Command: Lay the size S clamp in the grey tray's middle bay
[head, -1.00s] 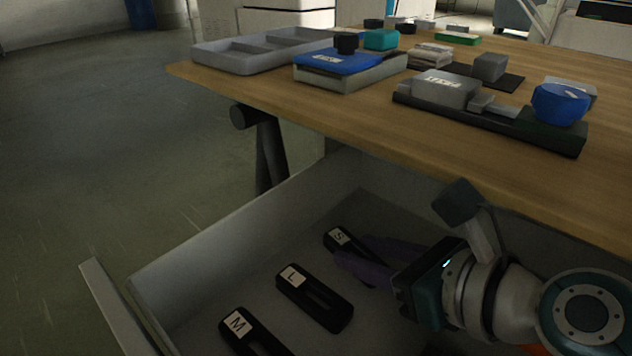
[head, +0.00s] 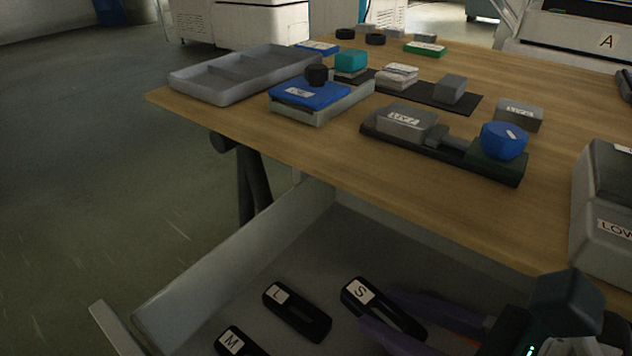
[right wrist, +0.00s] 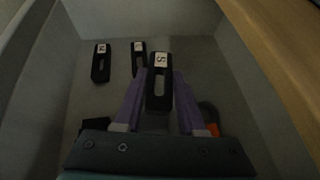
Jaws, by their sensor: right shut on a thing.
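The size S clamp (head: 385,310) is a black slotted bar with a white S label. My right gripper (head: 380,307) has its purple fingers closed on the clamp's sides, over the open drawer. In the right wrist view the S clamp (right wrist: 159,88) sits between the fingers and looks larger than the other clamps, apparently raised off the drawer floor. The grey tray (head: 222,98) lies at the table's far left corner. Its bays, split by dividers, look empty, including the middle one. My left gripper is not in view.
The L clamp (head: 297,313) and M clamp (head: 240,342) lie in the grey drawer (head: 235,250). The wooden table edge overhangs the drawer's far side. A blue-topped box (head: 320,98) with a black knob stands right beside the tray. A dark fixture (head: 450,145) stands farther right.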

